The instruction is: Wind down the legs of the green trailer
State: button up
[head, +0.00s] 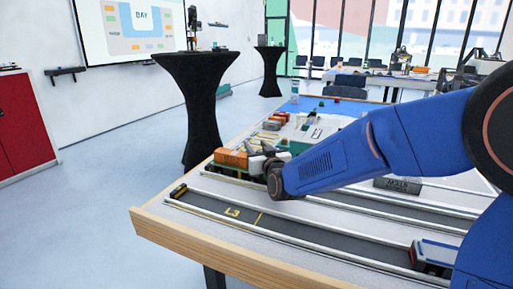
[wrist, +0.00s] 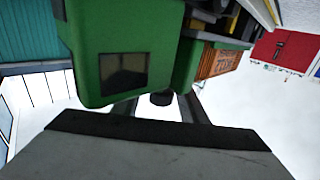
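The green trailer (head: 226,172) stands near the table's far left corner in the head view, with an orange container (head: 231,157) on it. In the tilted wrist view a large green body (wrist: 110,55) with a dark panel fills the upper left, close to my gripper; I cannot tell if it is the trailer itself. The orange-brown container (wrist: 218,62) shows right of it. My gripper (wrist: 158,108) has its two fingers apart, with a small dark round knob (wrist: 160,98) seen between their tips. Whether they touch it is unclear. The trailer's legs cannot be made out.
Rails and a dark lane marked L3 (head: 232,212) run along the table's front. A blue and grey vehicle (head: 433,254) stands in the lane at right. Small cargo pieces (head: 283,118) lie behind the trailer. A black high table (head: 197,100) stands beyond the table at left.

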grip_shut()
jog(key=shift+m+h, duration=0.3)
jog(key=shift+h, duration=0.2)
jog(key=shift+s+d+f+m+g+h, duration=0.1)
jog(key=shift+s+d+m+g+h, duration=0.55)
jog(key=shift+m+g+h, duration=2)
jog(key=shift+s+d+m+g+h, duration=0.1)
jog(key=shift+d+m+g+h, duration=0.95)
jog(key=shift+m+h, duration=3.15)
jog(key=shift+s+d+f+m+g+h, duration=0.1)
jog(key=shift+s+d+m+g+h, duration=0.55)
jog(key=shift+m+g+h, duration=2.7)
jog(key=n+t+h, duration=0.2)
jog(key=shift+w+d+t+h, duration=0.2)
jog(key=shift+d+t+h, duration=0.05)
jog(key=shift+t+h, duration=0.1)
